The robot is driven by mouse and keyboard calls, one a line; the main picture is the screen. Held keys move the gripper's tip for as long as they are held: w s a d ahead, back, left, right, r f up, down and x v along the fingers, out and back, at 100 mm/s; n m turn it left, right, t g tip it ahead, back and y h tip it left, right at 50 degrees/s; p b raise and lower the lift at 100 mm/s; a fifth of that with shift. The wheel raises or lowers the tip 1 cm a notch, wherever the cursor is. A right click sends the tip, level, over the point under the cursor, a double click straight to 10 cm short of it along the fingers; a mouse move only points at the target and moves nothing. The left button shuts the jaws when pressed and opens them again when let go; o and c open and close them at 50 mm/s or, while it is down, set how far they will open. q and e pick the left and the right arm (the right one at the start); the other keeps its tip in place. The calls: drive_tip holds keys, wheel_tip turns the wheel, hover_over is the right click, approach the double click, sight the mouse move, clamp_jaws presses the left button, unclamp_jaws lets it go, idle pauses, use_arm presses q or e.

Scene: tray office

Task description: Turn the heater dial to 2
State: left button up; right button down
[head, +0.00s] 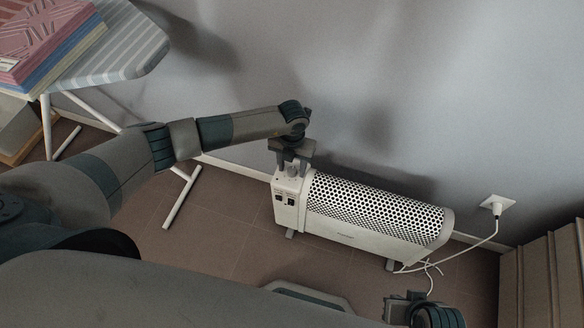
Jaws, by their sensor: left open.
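The white heater (345,237) stands on the floor near the wall, with a perforated grille on top. Its control end is at the left, with small dark switches (284,200) on the face. My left gripper (291,168) points down at the top of this control end. Its jaws are open, with one finger on each side of the small pale dial (291,172). I cannot tell whether the fingers touch the dial. The dial's marks and setting are too small to read. My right gripper (400,308) shows partly at the bottom edge, away from the heater.
A white cord runs from the heater to a wall socket (497,205) at the right. A striped ironing board (130,45) with folded cloths (45,40) stands at the upper left. A beige ribbed piece of furniture (545,275) is at the lower right.

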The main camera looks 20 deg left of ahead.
use_arm(q)
drive_tip(key=c, duration=1.1)
